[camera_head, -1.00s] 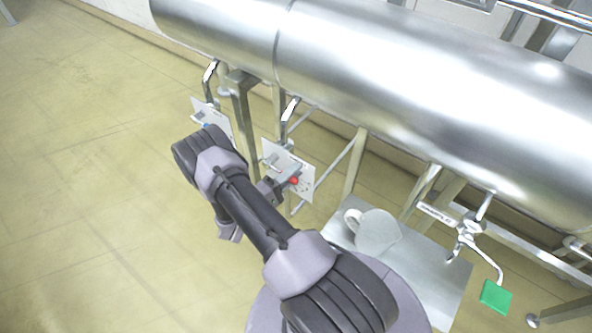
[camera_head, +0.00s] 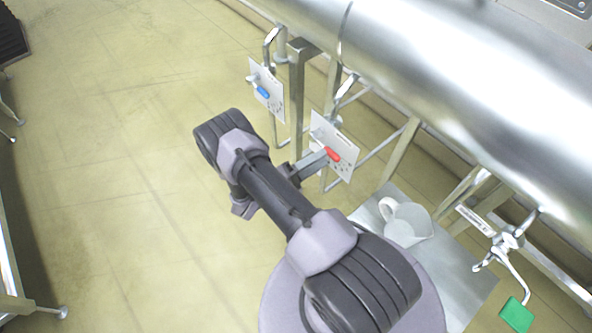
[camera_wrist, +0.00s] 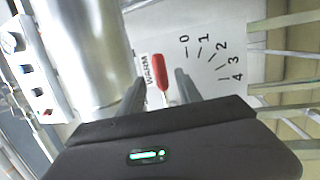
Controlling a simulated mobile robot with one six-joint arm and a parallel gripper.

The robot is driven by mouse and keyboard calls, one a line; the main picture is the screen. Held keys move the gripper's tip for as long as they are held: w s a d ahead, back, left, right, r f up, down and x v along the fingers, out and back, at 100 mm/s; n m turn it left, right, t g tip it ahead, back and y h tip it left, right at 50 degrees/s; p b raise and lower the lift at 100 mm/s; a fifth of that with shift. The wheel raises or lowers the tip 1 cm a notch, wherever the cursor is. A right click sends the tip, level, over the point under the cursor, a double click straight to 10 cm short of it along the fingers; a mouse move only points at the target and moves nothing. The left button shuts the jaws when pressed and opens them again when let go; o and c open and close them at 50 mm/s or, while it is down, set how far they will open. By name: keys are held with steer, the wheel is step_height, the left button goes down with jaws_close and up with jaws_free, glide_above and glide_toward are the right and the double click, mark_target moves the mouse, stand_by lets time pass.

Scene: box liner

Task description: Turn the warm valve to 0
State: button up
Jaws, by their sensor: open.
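The warm valve's red handle (camera_head: 332,154) sits on a white plate (camera_head: 346,143) below the large steel tank. In the wrist view the red handle (camera_wrist: 158,72) shows between my gripper's two fingers (camera_wrist: 161,80), with its red end towards the picture's top. Beside it are the word WARM and a dial marked 0 to 4 (camera_wrist: 210,58). I cannot tell which number the handle points at. My gripper (camera_head: 314,164) is open, its fingers on either side of the handle in that view; contact is not visible. The black gripper body hides the lower part of the wrist view.
A second plate with a blue handle (camera_head: 263,91) hangs to the left, beside a steel leg (camera_head: 297,95). A metal jug (camera_head: 408,225) stands on a steel shelf (camera_head: 455,275) to the right. A green-tagged tap (camera_head: 516,314) is further right.

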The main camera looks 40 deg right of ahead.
steer(key=v, duration=1)
steer(key=shift+d, duration=0.1)
step_height(320, 180, up, 19)
steer(key=s+a+m+g+y, duration=0.2)
steer(key=m+g+y, duration=0.15)
steer(key=y, duration=0.65)
steer(key=s+a+r+t+y, duration=0.5)
steer(key=a+r+t+y, duration=0.1)
steer(key=a+r, duration=0.1)
steer(key=s+a+r+t+y, duration=0.5)
steer(key=a+r+y, duration=0.1)
steer(key=r, duration=0.3)
steer(key=shift+a+r+n+t, duration=0.3)
steer(key=shift+a+n+t, duration=0.05)
steer(key=shift+a, duration=0.15)
